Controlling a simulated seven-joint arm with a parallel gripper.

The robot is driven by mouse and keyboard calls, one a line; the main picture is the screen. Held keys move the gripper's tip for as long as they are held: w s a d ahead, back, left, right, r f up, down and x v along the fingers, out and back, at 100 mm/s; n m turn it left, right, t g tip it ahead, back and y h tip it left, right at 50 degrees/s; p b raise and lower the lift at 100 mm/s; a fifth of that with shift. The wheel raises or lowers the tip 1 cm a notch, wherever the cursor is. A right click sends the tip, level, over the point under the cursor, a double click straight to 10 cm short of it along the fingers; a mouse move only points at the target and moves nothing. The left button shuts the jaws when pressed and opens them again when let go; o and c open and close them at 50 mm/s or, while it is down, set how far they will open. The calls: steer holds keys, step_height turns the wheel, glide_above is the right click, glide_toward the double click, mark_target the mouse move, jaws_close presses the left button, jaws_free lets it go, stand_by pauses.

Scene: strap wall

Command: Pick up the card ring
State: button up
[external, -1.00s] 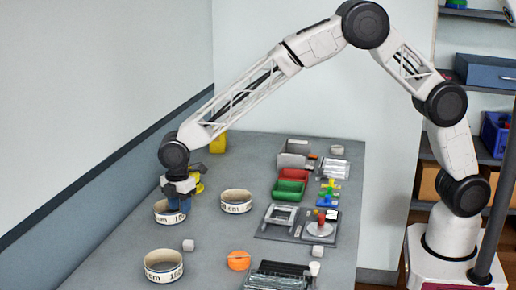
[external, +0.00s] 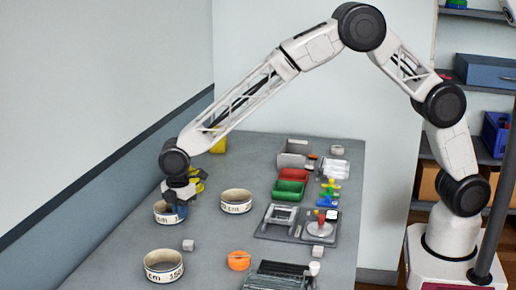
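Three pale rings with dark printed numbers stand on the grey table in the external view; I cannot tell which of them is the card ring. One ring (external: 164,218) is at the left edge, directly below my gripper. A second ring (external: 236,202) is to its right, and a third ring (external: 163,266) is nearer the front.
A small white cube (external: 188,245) lies between the left-edge and front rings. An orange round piece (external: 238,260) is to the right. The wall runs along the left.

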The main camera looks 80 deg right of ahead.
jaws_close()
step_height(320, 180, up, 10)
stand_by(0.6)
steer(key=shift+d, duration=0.1)
stand_by(0.7)
